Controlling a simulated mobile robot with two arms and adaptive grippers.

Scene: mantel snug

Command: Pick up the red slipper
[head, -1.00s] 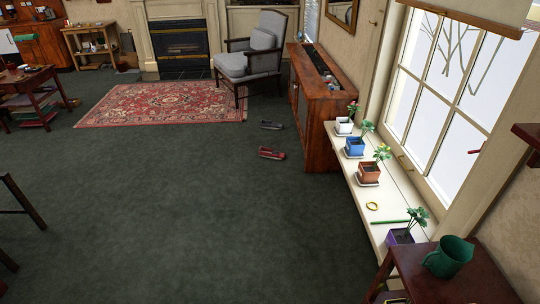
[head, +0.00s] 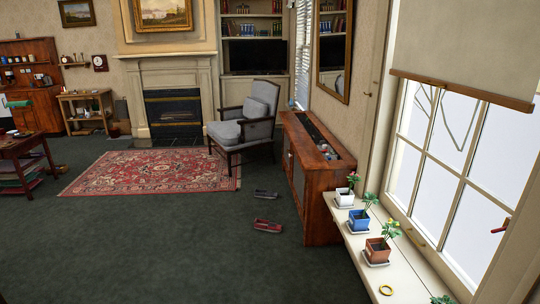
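The red slipper (head: 268,225) lies on the dark green carpet in the middle of the head view, left of the wooden cabinet. A grey slipper (head: 266,194) lies a little behind it, apart from it. Neither of my grippers shows in the head view.
A wooden cabinet (head: 312,195) stands right of the slippers. A grey armchair (head: 243,122) and a red patterned rug (head: 150,172) are farther back. Potted plants stand on the windowsill (head: 372,262) at right. The carpet (head: 170,250) in front of the slippers is clear.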

